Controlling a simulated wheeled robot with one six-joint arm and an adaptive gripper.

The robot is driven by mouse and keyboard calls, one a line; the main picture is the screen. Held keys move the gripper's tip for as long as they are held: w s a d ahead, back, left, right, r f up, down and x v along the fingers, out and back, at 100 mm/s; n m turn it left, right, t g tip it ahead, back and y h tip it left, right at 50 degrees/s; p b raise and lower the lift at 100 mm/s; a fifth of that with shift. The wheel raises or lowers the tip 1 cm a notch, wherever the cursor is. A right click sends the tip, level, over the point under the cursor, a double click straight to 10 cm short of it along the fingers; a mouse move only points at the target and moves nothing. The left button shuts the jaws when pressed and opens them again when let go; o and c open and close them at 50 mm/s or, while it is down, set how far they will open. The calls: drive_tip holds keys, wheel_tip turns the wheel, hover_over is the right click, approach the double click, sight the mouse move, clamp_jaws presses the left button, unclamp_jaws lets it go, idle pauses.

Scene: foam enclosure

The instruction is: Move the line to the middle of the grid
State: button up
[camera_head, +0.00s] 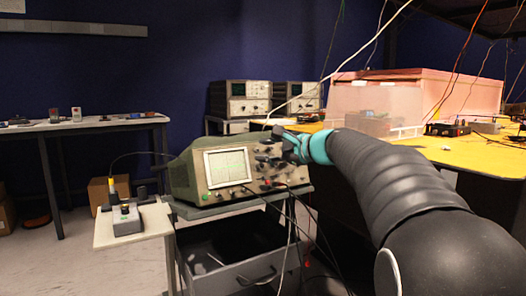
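A green-grey oscilloscope (190,178) stands on a small cart in the middle of the view. Its lit screen (227,167) shows a grid; the trace line on it is too faint to place exactly. My gripper (284,150) is at the control panel (262,172) to the right of the screen, in front of the upper right knobs. My arm comes in from the lower right. The gripper is small and partly merges with the dark knobs, so its fingers are hard to make out and I cannot tell whether it touches a knob.
A small grey device (127,221) with a cable sits on a side shelf at left. Black cables hang from the oscilloscope's front over an open drawer (262,275). A yellow table (470,152) with a pink foam box (460,90) is at right. Floor shows at lower left.

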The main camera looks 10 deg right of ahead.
drive_tip(key=v, duration=1)
drive_tip(key=shift+s+d+r, duration=0.15)
drive_tip(key=shift+s+d, duration=0.05)
drive_tip(key=shift+s, duration=0.1)
drive_tip(key=s+f+n+g+h, duration=0.2)
drive_tip(key=s+f+n, duration=0.1)
drive_tip(key=f, duration=0.5)
drive_tip(key=s+f+n+g+h, duration=0.2)
drive_tip(key=s+f+g, duration=0.15)
drive_tip(key=f, duration=0.55)
drive_tip(key=s+a+f+n+g+h+p, duration=0.1)
drive_tip(key=s+n, duration=0.5)
drive_tip(key=s, duration=0.6)
drive_tip(key=s+a+f+n+g+h+p, duration=0.1)
drive_tip(key=s+a+f+n+h, duration=0.3)
drive_tip(key=s+f, duration=0.4)
drive_tip(key=s+a+n+p, duration=0.1)
drive_tip(key=s+a, duration=0.1)
drive_tip(key=s, duration=0.2)
drive_tip(key=shift+s+a+f+n, duration=0.2)
drive_tip(key=shift+a+f+n, duration=0.1)
drive_tip(key=shift+a+n, duration=0.1)
